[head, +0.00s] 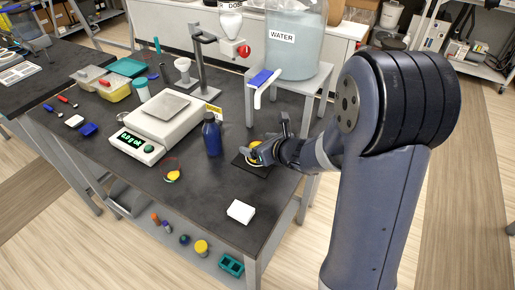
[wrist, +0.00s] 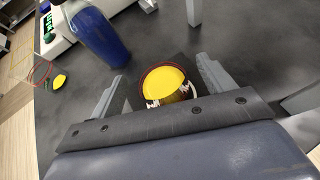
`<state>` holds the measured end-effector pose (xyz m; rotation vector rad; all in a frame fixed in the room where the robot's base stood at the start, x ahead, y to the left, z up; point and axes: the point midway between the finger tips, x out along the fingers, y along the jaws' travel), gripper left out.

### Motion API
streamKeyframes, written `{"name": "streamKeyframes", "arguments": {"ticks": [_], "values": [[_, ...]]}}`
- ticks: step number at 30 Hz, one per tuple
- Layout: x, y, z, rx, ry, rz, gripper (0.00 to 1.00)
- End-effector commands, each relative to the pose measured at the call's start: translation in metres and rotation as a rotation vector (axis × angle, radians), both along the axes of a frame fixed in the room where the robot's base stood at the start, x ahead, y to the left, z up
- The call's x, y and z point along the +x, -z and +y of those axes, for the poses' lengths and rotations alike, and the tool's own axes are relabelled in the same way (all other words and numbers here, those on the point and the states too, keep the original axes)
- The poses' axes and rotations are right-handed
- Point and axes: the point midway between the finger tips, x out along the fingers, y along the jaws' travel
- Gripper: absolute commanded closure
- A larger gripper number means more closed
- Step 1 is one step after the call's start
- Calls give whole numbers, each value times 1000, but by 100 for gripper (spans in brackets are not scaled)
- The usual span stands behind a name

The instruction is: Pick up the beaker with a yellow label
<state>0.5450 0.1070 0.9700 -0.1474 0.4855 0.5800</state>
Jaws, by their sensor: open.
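A small clear beaker with a thin red rim and yellow in it (wrist: 165,84) stands on a dark square mat. It also shows in the head view (head: 255,148), partly hidden by my gripper. My gripper (wrist: 162,68) is open, with one finger on each side of this beaker; I cannot tell whether they touch it. In the head view my gripper (head: 270,146) is low over the table. A second clear vessel with a red rim and a yellow patch (head: 173,175) stands near the front edge, left of the blue bottle. It shows at the left of the wrist view (wrist: 59,81).
A blue bottle (head: 212,136) stands left of my gripper; it also shows in the wrist view (wrist: 97,36). The balance (head: 150,125) is farther left. A white block (head: 240,211) lies near the front edge. The water tank (head: 296,45) stands on a raised grey stand behind.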

Motion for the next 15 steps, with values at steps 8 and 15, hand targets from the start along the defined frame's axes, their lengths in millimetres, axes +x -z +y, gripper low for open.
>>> {"name": "streamKeyframes", "arguments": {"ticks": [8,15], "values": [[19,12,13,0,-1,0,23],[21,13,13,0,0,0,23]]}}
